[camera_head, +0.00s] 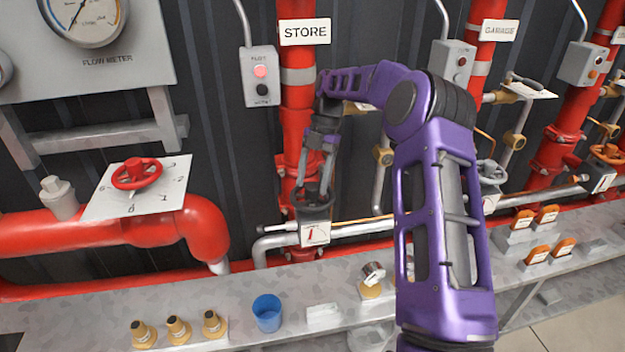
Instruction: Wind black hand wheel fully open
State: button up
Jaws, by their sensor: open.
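The black hand wheel (314,202) sits on a valve on the pipe below the STORE sign, in the middle of the view. A white plate with a red dial marking (315,233) is on the front of its valve. My purple arm reaches in from the lower right and bends down toward the wheel. My gripper (314,190) points down at the wheel, with its fingers apart at the wheel's rim. I cannot tell whether the fingers touch the wheel. The gripper hides part of the wheel's far side.
A red hand wheel (136,174) over a white scale plate stands at left. A grey hand wheel (490,172) and an orange hand wheel (607,153) are at right. A blue cup (267,313) and several brass fittings (178,329) stand on the grey bench (60,318) in front.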

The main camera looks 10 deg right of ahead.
jog(key=m, duration=0.1)
jog(key=m+b, duration=0.1)
jog(key=m+t, duration=0.1)
jog(key=shift+s+d+f+y+b, duration=0.2)
jog(key=shift+s+y+b, duration=0.1)
jog(key=shift+y, duration=0.1)
jog(key=m+t+b, duration=0.1)
jog(key=m, duration=0.2)
jog(key=shift+r, duration=0.15)
jog(key=m+b, duration=0.1)
jog(key=m+t+b, duration=0.1)
jog(key=m, duration=0.1)
jog(key=shift+s+f+m+y+b, duration=0.1)
jog(key=shift+f+m+y+b, duration=0.1)
jog(key=shift+m+y+b, duration=0.15)
jog(key=m+t+b, duration=0.1)
jog(key=m, duration=0.2)
jog(key=shift+s+a+b, duration=0.1)
jog(key=shift+b, duration=0.3)
jog(key=shift+r+m+t, duration=0.25)
jog(key=shift+m+t, duration=0.35)
jog(key=shift+m, duration=0.25)
grip_shut()
